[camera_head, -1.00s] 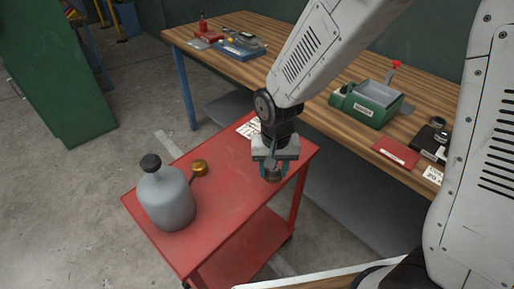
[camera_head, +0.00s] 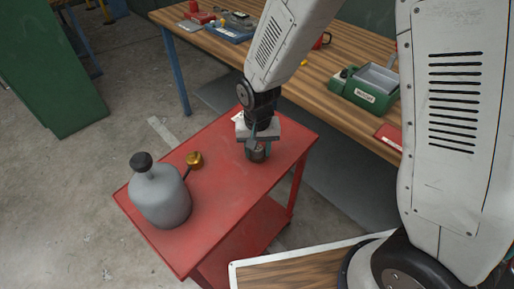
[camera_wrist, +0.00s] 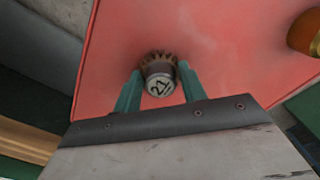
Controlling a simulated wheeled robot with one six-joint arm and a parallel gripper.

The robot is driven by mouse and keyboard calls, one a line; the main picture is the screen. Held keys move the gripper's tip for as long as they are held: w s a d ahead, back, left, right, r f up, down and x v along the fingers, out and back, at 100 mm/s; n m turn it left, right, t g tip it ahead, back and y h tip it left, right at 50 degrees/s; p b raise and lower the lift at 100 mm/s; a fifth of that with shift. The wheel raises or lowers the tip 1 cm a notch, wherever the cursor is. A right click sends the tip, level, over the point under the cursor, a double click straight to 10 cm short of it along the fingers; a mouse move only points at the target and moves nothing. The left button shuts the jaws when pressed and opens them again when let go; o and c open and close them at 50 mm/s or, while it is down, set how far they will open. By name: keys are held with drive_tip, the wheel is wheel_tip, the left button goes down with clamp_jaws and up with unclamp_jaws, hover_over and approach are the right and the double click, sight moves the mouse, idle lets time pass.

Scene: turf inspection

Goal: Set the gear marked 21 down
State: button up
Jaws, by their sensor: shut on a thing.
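The gear marked 21 (camera_wrist: 158,78) shows in the wrist view, its number on the pale end face and its brown teeth beyond. My gripper (camera_wrist: 156,88) is shut on it, one green finger on each side. In the head view the gear (camera_head: 257,155) is a small dark shape below my gripper (camera_head: 258,142), over the far part of the red cart top (camera_head: 227,192). Whether the gear touches the cart top I cannot tell.
A grey bottle with a black cap (camera_head: 160,195) and a brass-coloured round thing with a handle (camera_head: 194,159) are on the cart's left part. A wooden workbench (camera_head: 225,55) with a green machine (camera_head: 364,90) stands behind. The cart's front right top is clear.

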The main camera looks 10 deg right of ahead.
drive_tip(key=shift+f, duration=0.15)
drive_tip(key=o, duration=1)
drive_tip(key=s+d+r, duration=0.2)
drive_tip(key=d+r, duration=0.1)
drive_tip(key=r, duration=0.6)
drive_tip(key=s+d+r, duration=0.1)
drive_tip(key=d+r, duration=0.2)
drive_tip(key=r, duration=0.7)
drive_tip(key=shift+n+t, duration=0.6)
drive_tip(key=s+d+r, duration=0.2)
drive_tip(key=s+d, duration=0.2)
drive_tip(key=s, duration=0.2)
drive_tip(key=s+d+r, duration=0.3)
drive_tip(key=s+d, duration=0.1)
drive_tip(key=s, duration=0.2)
drive_tip(key=s+d+r, duration=0.2)
drive_tip(key=s+d, duration=0.2)
drive_tip(key=s, duration=0.2)
drive_tip(key=shift+r, duration=0.25)
